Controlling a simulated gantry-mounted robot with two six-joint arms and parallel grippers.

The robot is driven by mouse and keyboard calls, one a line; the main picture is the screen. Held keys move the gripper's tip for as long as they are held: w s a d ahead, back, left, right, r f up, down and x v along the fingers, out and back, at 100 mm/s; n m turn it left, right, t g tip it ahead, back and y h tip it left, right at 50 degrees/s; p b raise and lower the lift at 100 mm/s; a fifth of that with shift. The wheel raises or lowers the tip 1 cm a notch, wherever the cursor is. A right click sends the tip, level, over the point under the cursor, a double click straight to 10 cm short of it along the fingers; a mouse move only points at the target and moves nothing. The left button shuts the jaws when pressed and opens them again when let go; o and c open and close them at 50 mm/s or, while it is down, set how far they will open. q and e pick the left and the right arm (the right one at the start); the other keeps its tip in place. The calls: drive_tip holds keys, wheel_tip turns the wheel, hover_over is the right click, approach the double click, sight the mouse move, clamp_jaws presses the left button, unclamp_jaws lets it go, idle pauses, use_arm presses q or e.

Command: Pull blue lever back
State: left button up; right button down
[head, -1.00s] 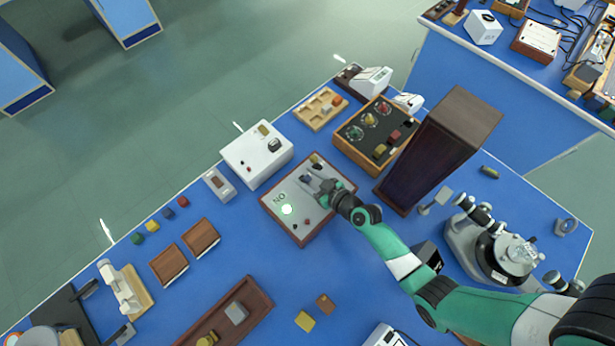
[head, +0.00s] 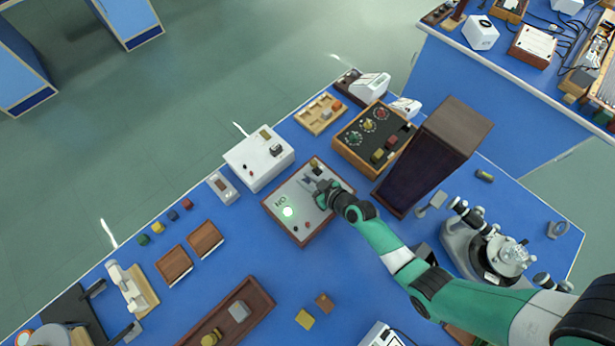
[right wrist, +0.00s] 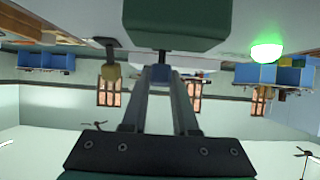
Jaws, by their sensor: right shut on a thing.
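The panel box (head: 312,222) has a pale top, reddish-brown sides and a lit green lamp (head: 288,211). The lamp also glows at the right of the right wrist view (right wrist: 266,52). My right gripper (head: 310,183) is over the box's far part. It is shut on the blue lever (right wrist: 161,74), which shows between the two fingers in the right wrist view. In the head view the fingers partly cover this lever. A yellow lever (right wrist: 110,71) stands beside the fingers, apart from them; it also shows in the head view (head: 315,163). My left gripper is not in view.
A white box (head: 259,160) stands to the left of the panel box, and a wooden box with dials (head: 372,142) to its upper right.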

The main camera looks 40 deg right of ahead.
drive_tip(key=w+r+g+p, duration=0.1)
drive_tip(key=g+p, duration=0.1)
drive_tip(key=p, duration=0.2)
drive_tip(key=shift+w+r, duration=0.1)
drive_tip(key=shift+w, duration=0.05)
drive_tip(key=shift+w+g+p, duration=0.25)
drive_tip(key=shift+g+p, duration=0.05)
drive_tip(key=shift+g, duration=0.3)
drive_tip(key=shift+w+f+g, duration=0.2)
drive_tip(key=shift+f+g, duration=0.05)
drive_tip(key=shift+g, duration=0.15)
drive_tip(key=shift+w+f+g, duration=0.2)
drive_tip(key=shift+g, duration=0.2)
use_arm(q)
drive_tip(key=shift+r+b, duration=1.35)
drive_tip(key=shift+b, duration=0.3)
use_arm(e)
drive_tip(key=shift+w+f+g, duration=0.2)
drive_tip(key=shift+w+g, duration=0.1)
drive_tip(key=shift+g, duration=0.55)
drive_tip(key=shift+w+f+g, duration=0.15)
drive_tip(key=shift+w+g, duration=0.1)
drive_tip(key=shift+g, duration=0.6)
drive_tip(key=c, duration=0.7)
unclamp_jaws()
